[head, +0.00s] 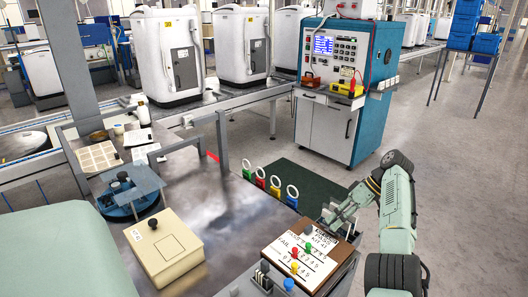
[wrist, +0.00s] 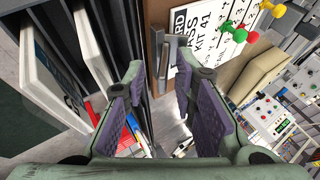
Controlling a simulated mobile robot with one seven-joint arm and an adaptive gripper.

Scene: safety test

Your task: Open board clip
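The board (head: 268,255) is a brown panel with a white printed face, lying on the metal bench at lower right. In the wrist view the brown board (wrist: 153,28) stands at top centre, with a grey metal bar, seemingly the clip (wrist: 168,55), beside the white printed sheet (wrist: 205,45). My gripper (head: 338,220) is at the board's far right edge in the head view. In the wrist view my gripper (wrist: 163,85) is open, its purple-padded fingers apart with nothing between them. The clip appears just beyond the gap; contact cannot be told.
A beige box (head: 165,248) with a black knob and a blue round fixture (head: 130,195) stand on the bench. Coloured ring-topped tags (head: 275,185) line its far edge. A dark rack with white panels (wrist: 55,75) is close to the left finger.

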